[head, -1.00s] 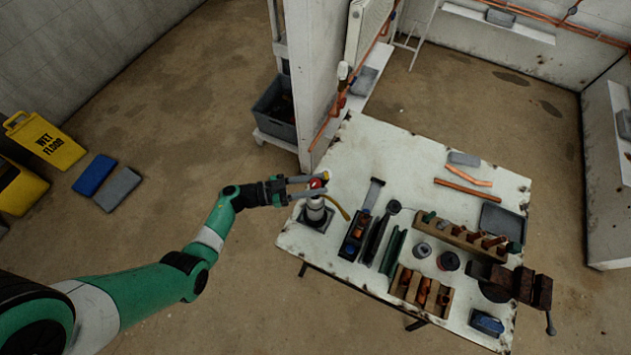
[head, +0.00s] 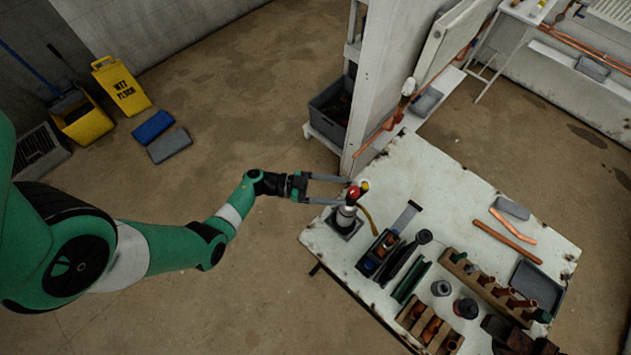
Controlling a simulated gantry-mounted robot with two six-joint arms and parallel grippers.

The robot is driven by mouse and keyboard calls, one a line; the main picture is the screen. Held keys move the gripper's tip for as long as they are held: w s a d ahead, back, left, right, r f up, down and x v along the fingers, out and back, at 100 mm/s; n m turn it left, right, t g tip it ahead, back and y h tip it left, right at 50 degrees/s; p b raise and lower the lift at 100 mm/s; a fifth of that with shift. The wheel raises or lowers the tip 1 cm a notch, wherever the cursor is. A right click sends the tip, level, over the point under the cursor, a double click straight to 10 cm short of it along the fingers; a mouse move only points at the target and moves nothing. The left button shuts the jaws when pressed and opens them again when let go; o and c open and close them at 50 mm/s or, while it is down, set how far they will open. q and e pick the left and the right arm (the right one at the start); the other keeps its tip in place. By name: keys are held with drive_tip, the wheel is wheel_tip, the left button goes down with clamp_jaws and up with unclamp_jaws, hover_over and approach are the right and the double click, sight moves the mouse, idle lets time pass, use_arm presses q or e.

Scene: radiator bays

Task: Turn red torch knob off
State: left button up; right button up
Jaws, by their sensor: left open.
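The torch (head: 346,215) stands upright on a dark square base at the table's left corner. Its red knob (head: 353,192) is at the top, with a small yellow part beside it and a brass-coloured tube curving down to the right. My left gripper (head: 347,191) is open and comes in from the left. Its two fingers point right, with their tips close to the red knob. I cannot tell whether they touch it. The knob's exact turn position is too small to read. My right gripper is not in view.
The white worktable (head: 455,200) holds a black tool tray (head: 378,253), a wooden rack (head: 490,285), copper pipes (head: 507,242) and a grey bin (head: 537,287). A white wall post (head: 375,90) rises behind the torch.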

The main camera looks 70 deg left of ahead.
use_arm(q)
drive_tip(key=v, duration=0.6)
drive_tip(key=shift+s+a, duration=0.2)
drive_tip(key=shift+s, duration=0.15)
